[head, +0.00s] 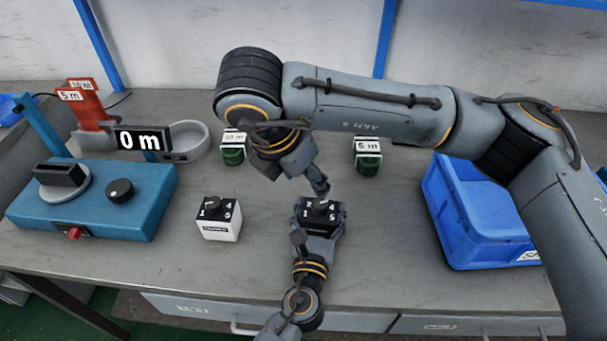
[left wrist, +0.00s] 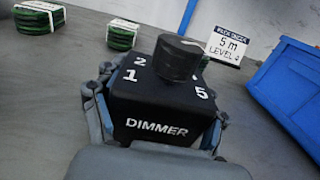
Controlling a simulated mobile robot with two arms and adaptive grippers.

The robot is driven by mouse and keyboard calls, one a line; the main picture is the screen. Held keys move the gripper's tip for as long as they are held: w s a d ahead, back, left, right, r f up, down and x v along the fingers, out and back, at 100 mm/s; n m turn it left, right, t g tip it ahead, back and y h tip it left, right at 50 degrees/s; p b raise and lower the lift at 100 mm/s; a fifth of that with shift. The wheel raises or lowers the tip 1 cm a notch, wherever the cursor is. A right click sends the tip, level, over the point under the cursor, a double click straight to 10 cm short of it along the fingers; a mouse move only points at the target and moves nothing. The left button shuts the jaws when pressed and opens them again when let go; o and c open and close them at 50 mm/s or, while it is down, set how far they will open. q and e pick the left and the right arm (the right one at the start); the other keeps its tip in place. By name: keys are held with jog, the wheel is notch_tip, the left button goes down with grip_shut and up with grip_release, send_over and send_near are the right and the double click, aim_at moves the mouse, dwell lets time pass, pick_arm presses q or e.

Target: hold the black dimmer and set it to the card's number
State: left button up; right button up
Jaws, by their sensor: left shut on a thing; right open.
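The black dimmer (head: 320,217) has white numbers on its top and a dark round knob (left wrist: 178,57). The left wrist view shows its face lettered DIMMER (left wrist: 160,127). My left gripper (head: 316,228) is shut on the dimmer's body, with fingers on both sides, just above the table. My right gripper (head: 321,188) points down just above the knob and is open; I cannot tell whether it touches the knob. The card (left wrist: 228,45) stands behind the dimmer in the left wrist view.
A white dimmer (head: 220,220) stands left of the black one. Green coils (head: 233,155) (head: 367,160) lie behind. A blue machine (head: 95,205) with a 0 m display (head: 142,139) is at left, a blue crate (head: 470,225) at right. My right arm crosses above the table.

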pick_arm(q)
jog(key=o, duration=1.2)
